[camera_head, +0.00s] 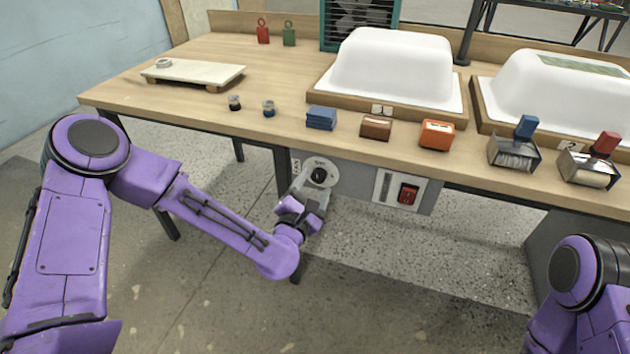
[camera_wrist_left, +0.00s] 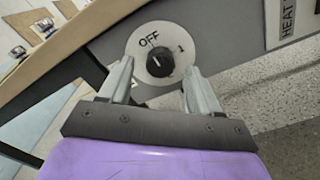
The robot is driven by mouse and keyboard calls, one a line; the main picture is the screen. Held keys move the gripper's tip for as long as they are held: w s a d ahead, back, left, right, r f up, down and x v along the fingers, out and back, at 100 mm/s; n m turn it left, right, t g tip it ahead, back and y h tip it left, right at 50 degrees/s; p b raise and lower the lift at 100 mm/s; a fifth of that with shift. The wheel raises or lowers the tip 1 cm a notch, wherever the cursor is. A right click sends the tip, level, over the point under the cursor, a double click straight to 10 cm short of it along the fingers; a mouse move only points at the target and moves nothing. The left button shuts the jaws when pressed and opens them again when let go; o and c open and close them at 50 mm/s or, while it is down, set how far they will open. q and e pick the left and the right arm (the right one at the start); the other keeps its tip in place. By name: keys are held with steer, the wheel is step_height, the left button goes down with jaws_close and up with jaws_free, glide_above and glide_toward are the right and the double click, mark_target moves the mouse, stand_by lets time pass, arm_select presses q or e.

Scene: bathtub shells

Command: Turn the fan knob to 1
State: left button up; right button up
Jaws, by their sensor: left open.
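The fan knob (camera_head: 319,175) is black, on a pale round dial on the grey panel under the table's front edge. In the left wrist view the knob (camera_wrist_left: 160,62) sits on its dial (camera_wrist_left: 178,38), marked OFF at upper left and 1 at right. Which mark it points to is not clear. My left gripper (camera_head: 312,193) is at the dial, jaws open. In the wrist view its fingers (camera_wrist_left: 158,70) stand on either side of the knob, with gaps between them and it. My right gripper is out of view; only part of my right arm shows at lower right.
A red rocker switch (camera_head: 408,194) is on the panel right of the dial. The wooden table (camera_head: 210,100) above holds white tub shells (camera_head: 393,68), a blue block (camera_head: 321,118), small jars and an orange box (camera_head: 437,134). A teal-framed fan (camera_head: 358,22) stands behind. The floor below is clear.

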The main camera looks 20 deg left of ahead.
arm_select(q)
steer(key=shift+w, duration=1.05)
steer(key=c, duration=1)
steer(key=shift+c, duration=0.2)
